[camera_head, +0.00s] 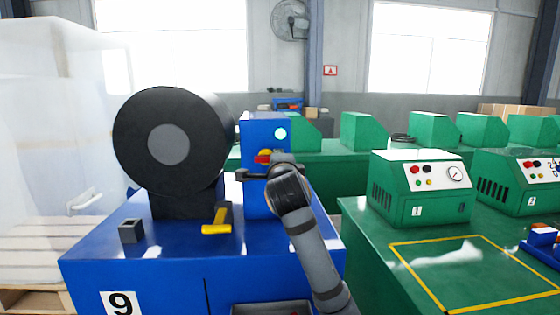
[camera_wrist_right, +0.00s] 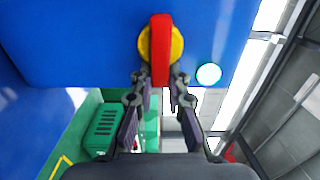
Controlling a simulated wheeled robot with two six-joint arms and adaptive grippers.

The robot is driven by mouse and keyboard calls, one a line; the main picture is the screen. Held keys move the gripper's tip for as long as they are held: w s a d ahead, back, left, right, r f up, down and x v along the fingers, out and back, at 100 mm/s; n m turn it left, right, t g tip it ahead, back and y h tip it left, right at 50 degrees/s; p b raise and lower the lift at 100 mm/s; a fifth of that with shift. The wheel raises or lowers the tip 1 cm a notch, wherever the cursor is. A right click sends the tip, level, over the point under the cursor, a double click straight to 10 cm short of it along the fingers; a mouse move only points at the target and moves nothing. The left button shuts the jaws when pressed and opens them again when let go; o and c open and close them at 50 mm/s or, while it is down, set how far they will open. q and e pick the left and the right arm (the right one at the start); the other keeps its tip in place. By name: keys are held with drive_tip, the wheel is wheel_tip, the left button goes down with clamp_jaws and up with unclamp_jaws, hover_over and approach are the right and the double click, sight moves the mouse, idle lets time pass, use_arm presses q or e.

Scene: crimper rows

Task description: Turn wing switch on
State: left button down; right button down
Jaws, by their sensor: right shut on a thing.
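The wing switch is a red handle (camera_wrist_right: 161,50) on a round yellow base (camera_wrist_right: 177,44), mounted on the front of a blue panel. It also shows small in the head view (camera_head: 263,158), partly hidden by my gripper. In the right wrist view the red handle stands upright in the picture. My right gripper (camera_wrist_right: 160,80) has one fingertip on each side of the lower end of the handle and is shut on it. In the head view my right gripper (camera_head: 260,173) is at the panel, just below the switch. My left gripper is in neither view.
A pale lit lamp (camera_wrist_right: 209,74) sits on the panel beside the switch. A large black reel (camera_head: 205,125) stands left of the panel on the blue machine (camera_head: 180,268). A yellow-handled lever (camera_head: 217,222) and green boxes (camera_head: 400,205) on the right are nearby.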

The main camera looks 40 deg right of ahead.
drive_tip(key=shift+a+f, duration=0.1)
drive_tip(key=shift+f, duration=0.05)
drive_tip(key=c, duration=1.4)
unclamp_jaws()
drive_tip(key=shift+w, duration=0.1)
drive_tip(key=shift+o, duration=0.4)
drive_tip(key=shift+w+a, duration=0.2)
drive_tip(key=shift+a, duration=0.05)
drive_tip(key=shift+s+d, duration=0.1)
drive_tip(key=shift+s, duration=0.2)
drive_tip(key=v, duration=1.1)
drive_tip(key=shift+s+a, duration=0.2)
drive_tip(key=shift+s, duration=0.05)
